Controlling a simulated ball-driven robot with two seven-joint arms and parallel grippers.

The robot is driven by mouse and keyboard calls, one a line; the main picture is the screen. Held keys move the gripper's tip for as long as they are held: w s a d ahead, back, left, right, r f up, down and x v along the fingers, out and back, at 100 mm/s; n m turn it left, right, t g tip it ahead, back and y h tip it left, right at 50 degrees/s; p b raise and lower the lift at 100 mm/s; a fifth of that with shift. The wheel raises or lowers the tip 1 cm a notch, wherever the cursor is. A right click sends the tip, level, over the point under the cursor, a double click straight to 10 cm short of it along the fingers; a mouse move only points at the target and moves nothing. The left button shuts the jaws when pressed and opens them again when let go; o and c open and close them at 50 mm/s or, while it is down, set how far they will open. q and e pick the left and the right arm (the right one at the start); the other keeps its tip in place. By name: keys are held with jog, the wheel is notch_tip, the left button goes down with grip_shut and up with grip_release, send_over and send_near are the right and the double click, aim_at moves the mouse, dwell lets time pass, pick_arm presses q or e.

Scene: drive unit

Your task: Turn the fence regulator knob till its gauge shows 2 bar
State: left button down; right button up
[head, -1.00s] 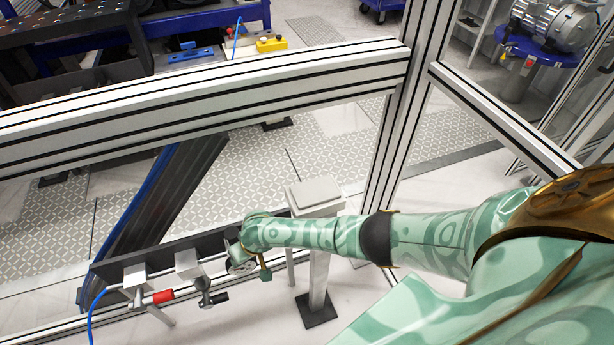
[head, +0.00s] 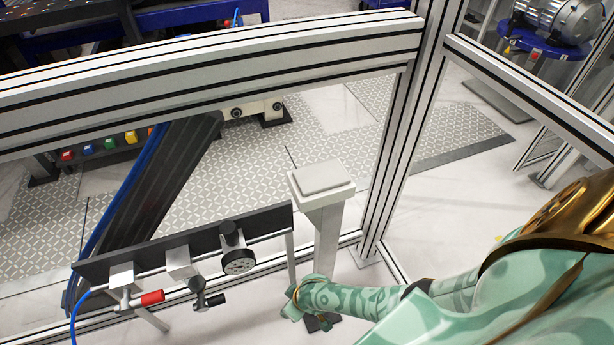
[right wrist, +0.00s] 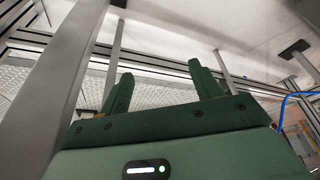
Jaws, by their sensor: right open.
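The fence regulator has a round gauge (head: 239,262) with a dark face and pale markings. Its needle is too small to read. A black knob (head: 230,234) sits just above and behind the gauge, against the dark rail on the fence. My right gripper (head: 291,311) is below and to the right of the gauge, apart from it. In the right wrist view my right gripper (right wrist: 162,74) shows two green fingers spread apart with nothing between them. The regulator cannot be made out there. My left gripper is in neither view.
A red-handled valve (head: 151,298) and a black-handled valve (head: 211,300) hang left of the gauge, with a blue hose (head: 76,312). A grey post (head: 322,192) stands behind my right gripper. A thick aluminium fence beam (head: 220,75) crosses above.

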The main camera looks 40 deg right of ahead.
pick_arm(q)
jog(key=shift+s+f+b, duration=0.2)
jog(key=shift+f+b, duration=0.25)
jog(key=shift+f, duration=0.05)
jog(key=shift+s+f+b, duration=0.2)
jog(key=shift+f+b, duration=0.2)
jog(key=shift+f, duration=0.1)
pick_arm(e)
jog(key=s+d+f, duration=0.1)
jog(key=s+f, duration=0.3)
jog(key=shift+s+d+f+n, duration=0.25)
jog(key=shift+s+f+n, duration=0.05)
jog(key=shift+s+f, duration=0.1)
